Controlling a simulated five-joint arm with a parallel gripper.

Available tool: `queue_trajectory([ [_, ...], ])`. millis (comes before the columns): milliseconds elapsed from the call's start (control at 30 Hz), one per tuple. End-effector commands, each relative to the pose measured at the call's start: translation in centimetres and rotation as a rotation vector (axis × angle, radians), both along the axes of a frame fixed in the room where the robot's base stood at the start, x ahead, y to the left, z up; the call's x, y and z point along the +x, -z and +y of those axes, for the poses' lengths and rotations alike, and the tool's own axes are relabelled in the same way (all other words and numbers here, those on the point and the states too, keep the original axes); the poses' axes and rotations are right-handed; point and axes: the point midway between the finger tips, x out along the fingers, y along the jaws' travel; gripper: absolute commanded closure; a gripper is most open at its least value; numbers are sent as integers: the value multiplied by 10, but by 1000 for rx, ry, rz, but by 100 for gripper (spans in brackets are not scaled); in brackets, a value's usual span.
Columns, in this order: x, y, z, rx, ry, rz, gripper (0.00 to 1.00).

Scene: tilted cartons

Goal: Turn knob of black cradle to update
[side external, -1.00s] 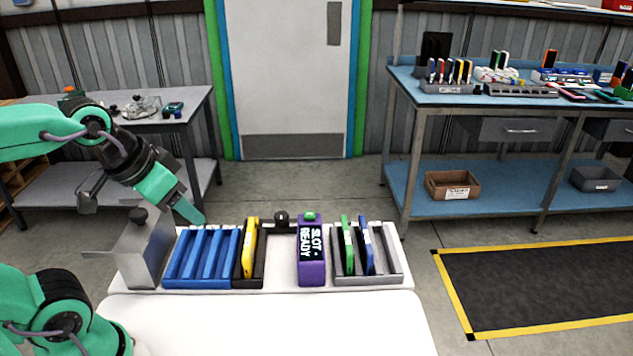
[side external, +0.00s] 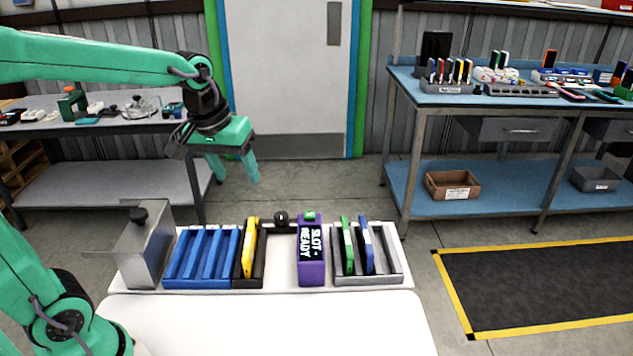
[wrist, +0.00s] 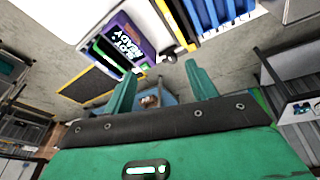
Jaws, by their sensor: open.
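The black cradle (side external: 261,266) stands on the white board and holds an upright yellow device (side external: 249,248). A black knob (side external: 281,217) sits at the back of the board, just right of the cradle. A purple block (side external: 311,265) with a screen reading "SLOT READY" stands right of the knob. My gripper (side external: 236,180) is open and empty, pointing down above and left of the knob, beyond the board's back edge. In the wrist view, the two green fingers (wrist: 160,90) are spread apart, with the purple block (wrist: 128,40) beyond them.
A blue rack (side external: 202,283) is left of the cradle. A grey rack (side external: 392,268) holds green and blue devices at right.

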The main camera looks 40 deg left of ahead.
Motion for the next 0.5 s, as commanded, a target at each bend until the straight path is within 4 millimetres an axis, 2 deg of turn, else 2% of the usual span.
queue_trajectory([
  [33, 11, 4, 3, -8, -29, 17, 43],
  [267, 52, 24, 15, -41, -163, 79, 43],
  [500, 92, 53, 30, -68, -304, 143, 43],
])
